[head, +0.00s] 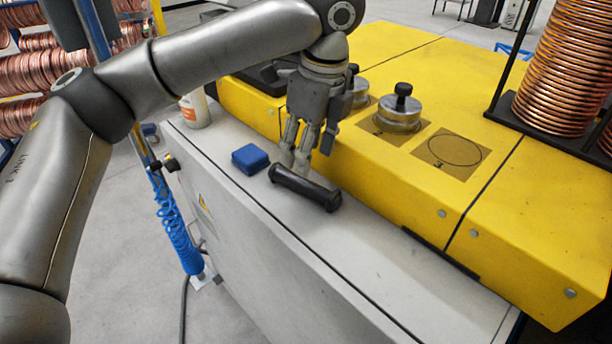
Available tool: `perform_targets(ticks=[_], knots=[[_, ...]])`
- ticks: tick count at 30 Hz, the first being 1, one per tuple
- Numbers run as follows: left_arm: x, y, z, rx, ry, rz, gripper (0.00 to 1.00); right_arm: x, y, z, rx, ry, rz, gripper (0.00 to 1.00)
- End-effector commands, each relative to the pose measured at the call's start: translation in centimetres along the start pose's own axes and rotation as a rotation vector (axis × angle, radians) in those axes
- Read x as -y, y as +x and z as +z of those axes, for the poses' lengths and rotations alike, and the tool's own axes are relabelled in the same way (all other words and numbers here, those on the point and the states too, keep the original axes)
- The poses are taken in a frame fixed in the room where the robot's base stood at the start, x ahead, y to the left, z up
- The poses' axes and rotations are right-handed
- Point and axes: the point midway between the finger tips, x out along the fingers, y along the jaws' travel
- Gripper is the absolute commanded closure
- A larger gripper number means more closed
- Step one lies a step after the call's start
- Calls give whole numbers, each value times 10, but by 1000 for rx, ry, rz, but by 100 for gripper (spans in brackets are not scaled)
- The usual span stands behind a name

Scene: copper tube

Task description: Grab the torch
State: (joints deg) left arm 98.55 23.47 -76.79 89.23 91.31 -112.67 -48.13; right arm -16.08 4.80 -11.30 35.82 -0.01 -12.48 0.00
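The torch (305,189), a black cylinder, lies on its side on the light grey ledge, its wider end toward the right. My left gripper (303,162) comes down from above, pointing at the ledge. Its fingers are apart, with the fingertips right at the torch's far side in the picture. I cannot tell whether they touch it. No grip on the torch shows. My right gripper is out of view.
A blue box (250,159) sits on the ledge left of the torch. A yellow machine (420,220) with metal knobs (399,112) rises behind. The ledge (400,280) to the right is clear.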

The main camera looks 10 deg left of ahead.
Motion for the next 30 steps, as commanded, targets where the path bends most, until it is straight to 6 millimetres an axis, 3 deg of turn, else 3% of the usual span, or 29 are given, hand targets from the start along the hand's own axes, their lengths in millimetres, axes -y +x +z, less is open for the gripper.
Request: perform_targets(ticks=[3,9,19,27,30], knots=[[0,18,1,-1,-2,0,50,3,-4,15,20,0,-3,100],[2,32,0,-1,-2,0,50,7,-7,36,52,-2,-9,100],[8,76,-2,-2,-3,-1,50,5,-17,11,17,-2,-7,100],[8,81,-2,-2,-3,-3,50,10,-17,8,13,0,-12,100],[8,81,-2,-2,-3,-3,60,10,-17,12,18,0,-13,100]])
